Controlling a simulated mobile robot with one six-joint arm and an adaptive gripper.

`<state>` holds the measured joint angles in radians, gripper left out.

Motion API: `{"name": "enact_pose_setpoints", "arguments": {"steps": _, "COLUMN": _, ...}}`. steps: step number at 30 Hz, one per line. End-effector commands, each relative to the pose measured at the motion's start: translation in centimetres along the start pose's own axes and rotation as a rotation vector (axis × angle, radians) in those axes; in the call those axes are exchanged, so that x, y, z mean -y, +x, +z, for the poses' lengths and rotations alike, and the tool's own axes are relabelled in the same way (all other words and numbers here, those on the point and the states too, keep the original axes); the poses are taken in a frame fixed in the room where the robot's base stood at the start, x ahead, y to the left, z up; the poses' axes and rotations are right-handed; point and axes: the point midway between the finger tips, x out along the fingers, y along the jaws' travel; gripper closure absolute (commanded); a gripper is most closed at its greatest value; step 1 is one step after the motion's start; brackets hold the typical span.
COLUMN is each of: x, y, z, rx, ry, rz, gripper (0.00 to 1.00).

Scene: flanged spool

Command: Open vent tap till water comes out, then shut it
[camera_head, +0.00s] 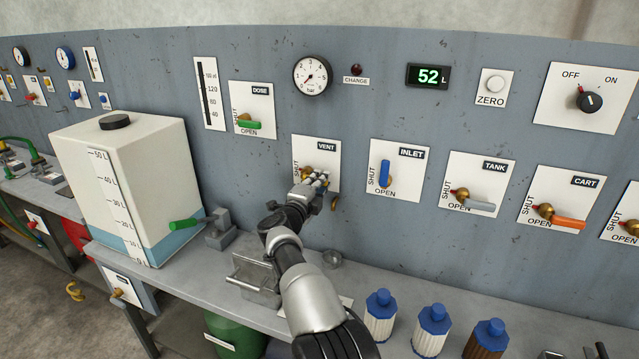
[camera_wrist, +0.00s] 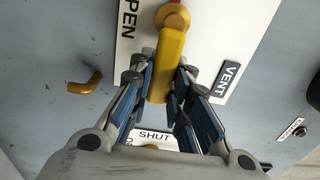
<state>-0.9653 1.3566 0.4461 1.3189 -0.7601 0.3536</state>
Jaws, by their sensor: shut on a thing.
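The vent tap's yellow handle (camera_wrist: 167,70) lies between the fingers of my gripper (camera_wrist: 162,105), which is shut on it. In the wrist view, which is turned about a quarter, the handle points away from its pivot roughly parallel to the OPEN lettering. The white VENT plate (camera_head: 301,150) is on the panel in the head view, where my gripper (camera_head: 318,182) hides most of the handle. A brass spout (camera_wrist: 85,82) sticks out below the plate and also shows in the head view (camera_head: 334,203). I see no water at it.
The inlet tap (camera_head: 385,174), handle upright, is close on the right. Tank (camera_head: 478,205) and cart (camera_head: 563,219) taps are farther right. The display (camera_head: 428,76) reads 52 L. A white tank (camera_head: 130,190) and several bottles (camera_head: 432,328) stand on the bench.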

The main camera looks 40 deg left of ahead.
Motion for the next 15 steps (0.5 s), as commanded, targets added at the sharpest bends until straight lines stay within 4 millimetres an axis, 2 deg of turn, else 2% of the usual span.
{"name": "enact_pose_setpoints", "arguments": {"steps": 5, "x": -0.05, "y": 0.04, "z": -0.03, "rx": 0.0, "ry": 0.007, "rz": 0.002, "gripper": 1.0}}
{"name": "enact_pose_setpoints", "arguments": {"steps": 6, "x": -0.05, "y": 0.04, "z": -0.03, "rx": 0.0, "ry": 0.007, "rz": 0.002, "gripper": 0.82}}
{"name": "enact_pose_setpoints", "arguments": {"steps": 15, "x": -0.01, "y": 0.02, "z": 0.0, "rx": 0.001, "ry": 0.004, "rz": 0.001, "gripper": 0.62}}
